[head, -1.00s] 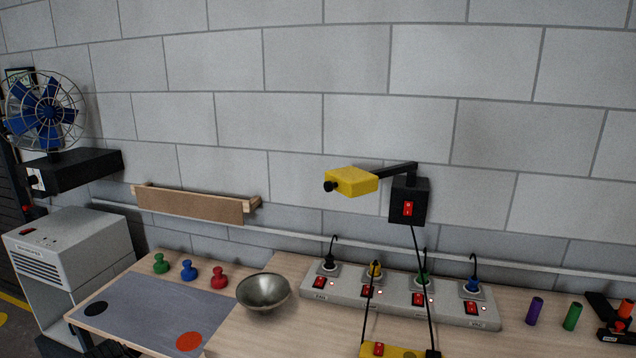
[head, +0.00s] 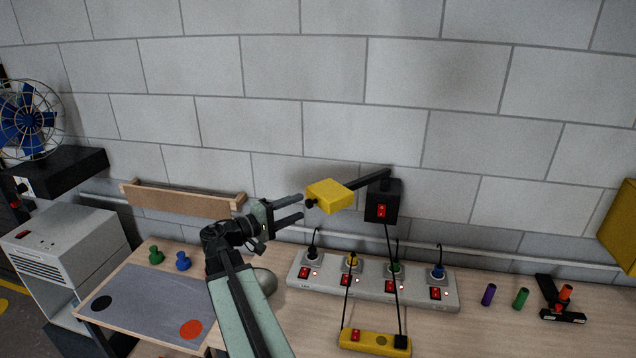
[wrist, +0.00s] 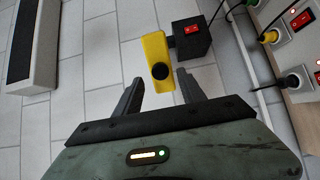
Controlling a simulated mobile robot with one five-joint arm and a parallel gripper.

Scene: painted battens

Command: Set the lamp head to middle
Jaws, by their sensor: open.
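The lamp head (head: 331,195) is a yellow block with a black knob (head: 311,202) on its left end. It sits on a black arm (head: 366,181) that runs to a black wall box (head: 383,201) with a red switch. My gripper (head: 302,207) is open, just left of the knob, its fingers pointing right toward the lamp head. In the wrist view the lamp head (wrist: 155,60) and its knob (wrist: 160,71) lie ahead of the gap between my open fingers (wrist: 160,92). I cannot tell whether the fingers touch it.
Below stands a grey power strip (head: 370,284) with several plugs and red switches, and a yellow strip (head: 374,342) in front. A wooden wall rack (head: 180,200) is at left. My arm partly hides a metal bowl (head: 265,281). The wall above is clear.

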